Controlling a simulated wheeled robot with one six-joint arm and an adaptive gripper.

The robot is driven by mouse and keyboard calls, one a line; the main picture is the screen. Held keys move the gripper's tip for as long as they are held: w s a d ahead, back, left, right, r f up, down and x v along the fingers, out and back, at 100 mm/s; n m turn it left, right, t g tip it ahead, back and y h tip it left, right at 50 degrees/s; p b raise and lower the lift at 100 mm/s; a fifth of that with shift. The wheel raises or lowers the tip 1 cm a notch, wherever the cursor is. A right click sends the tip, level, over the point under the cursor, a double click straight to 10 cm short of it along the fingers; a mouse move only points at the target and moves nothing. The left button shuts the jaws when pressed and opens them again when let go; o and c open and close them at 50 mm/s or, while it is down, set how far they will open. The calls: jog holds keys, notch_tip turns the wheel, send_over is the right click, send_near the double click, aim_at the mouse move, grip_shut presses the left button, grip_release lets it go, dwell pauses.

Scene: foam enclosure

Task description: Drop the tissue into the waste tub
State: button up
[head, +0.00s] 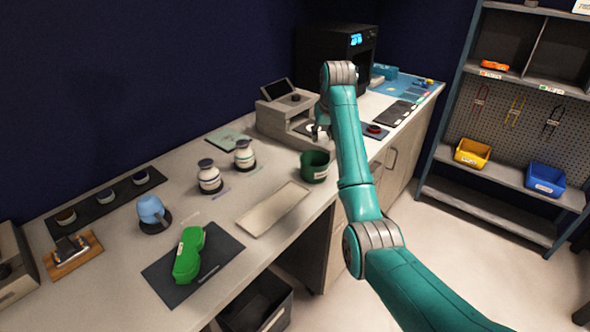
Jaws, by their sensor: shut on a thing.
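My teal arm reaches over the counter, and my gripper (319,133) is at its far end, in front of the grey machine. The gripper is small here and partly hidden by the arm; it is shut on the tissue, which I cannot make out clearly. A small dark green tub (315,168) with a pale label, likely the waste tub, stands upright on the counter near its front edge. It is just below the gripper in the picture. Its label is too small to read.
The grey machine with a screen (284,110) stands behind the gripper. A pale tray (272,209), two white jars and a green case (188,254) on a dark mat lie to the left. A dark open bin (258,303) is under the counter. A shelf (500,180) stands right.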

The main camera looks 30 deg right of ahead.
jog(key=shift+a+f, duration=0.25)
jog(key=shift+f, duration=1)
jog(key=shift+d+f, duration=0.1)
jog(key=shift+f, duration=1.6)
jog(key=o, duration=1.2)
jog(key=v, duration=0.7)
jog(key=shift+r, duration=0.3)
